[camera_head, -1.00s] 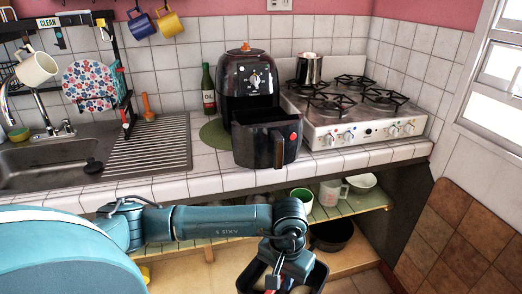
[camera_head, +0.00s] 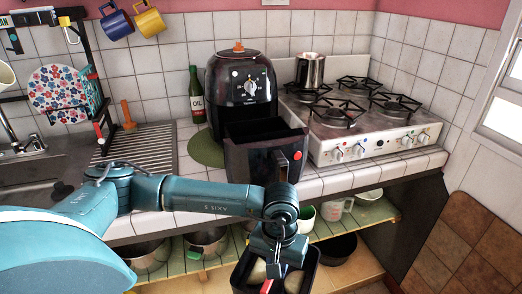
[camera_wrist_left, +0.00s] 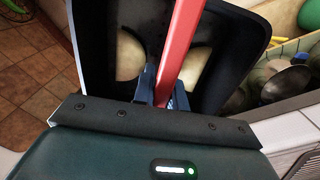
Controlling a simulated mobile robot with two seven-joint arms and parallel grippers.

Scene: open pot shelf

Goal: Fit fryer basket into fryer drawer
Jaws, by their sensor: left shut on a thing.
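The fryer basket (camera_head: 310,268) is a black, open-topped box with pale pieces of food inside, low in front of the counter. Its red handle (camera_wrist_left: 182,40) runs between the fingers of my left gripper (camera_wrist_left: 163,90) in the wrist view, which is shut on it. In the head view my left gripper (camera_head: 270,268) is over the basket, hiding part of it. The fryer drawer (camera_head: 248,160) is black with an open top and a front handle, pulled out of the air fryer (camera_head: 240,90) on the counter. The basket is apart from the drawer, below and in front of it. My right gripper is not in view.
A stove (camera_head: 365,125) with a metal pot (camera_head: 310,70) stands right of the fryer. An oil bottle (camera_head: 196,95) is to its left. Pots and cups fill the open shelf (camera_head: 375,215) below the counter. A sink (camera_head: 40,175) is at left.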

